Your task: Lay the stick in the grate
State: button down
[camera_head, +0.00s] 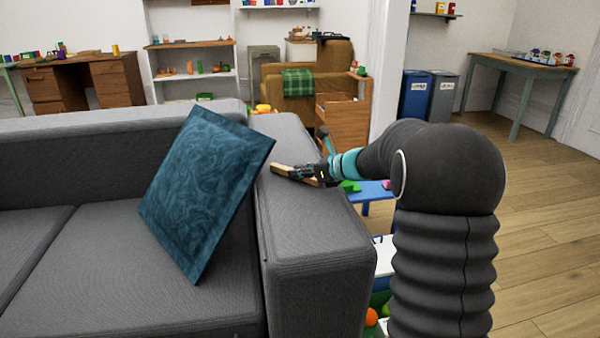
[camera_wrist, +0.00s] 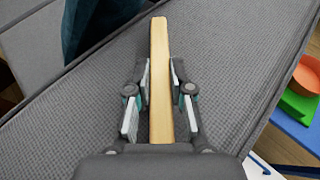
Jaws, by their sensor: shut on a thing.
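My gripper (camera_head: 310,173) is shut on the stick (camera_head: 284,171), a plain pale wooden piece. In the wrist view the stick (camera_wrist: 159,50) lies lengthwise between the two fingers of my gripper (camera_wrist: 160,82), with its far end sticking out beyond the fingertips. The stick is over the grey sofa armrest; I cannot tell if it touches the fabric. No grate can be made out in either view.
The grey sofa (camera_head: 95,265) fills the left, with a blue cushion (camera_head: 205,185) leaning near its armrest (camera_head: 310,235). A blue low table (camera_head: 372,192) with coloured pieces stands beyond the armrest. Open wooden floor (camera_head: 545,225) lies to the right.

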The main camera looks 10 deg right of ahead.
jog(key=shift+f, duration=0.15)
jog(key=c, duration=1)
grip_release()
jog(key=shift+c, duration=0.2)
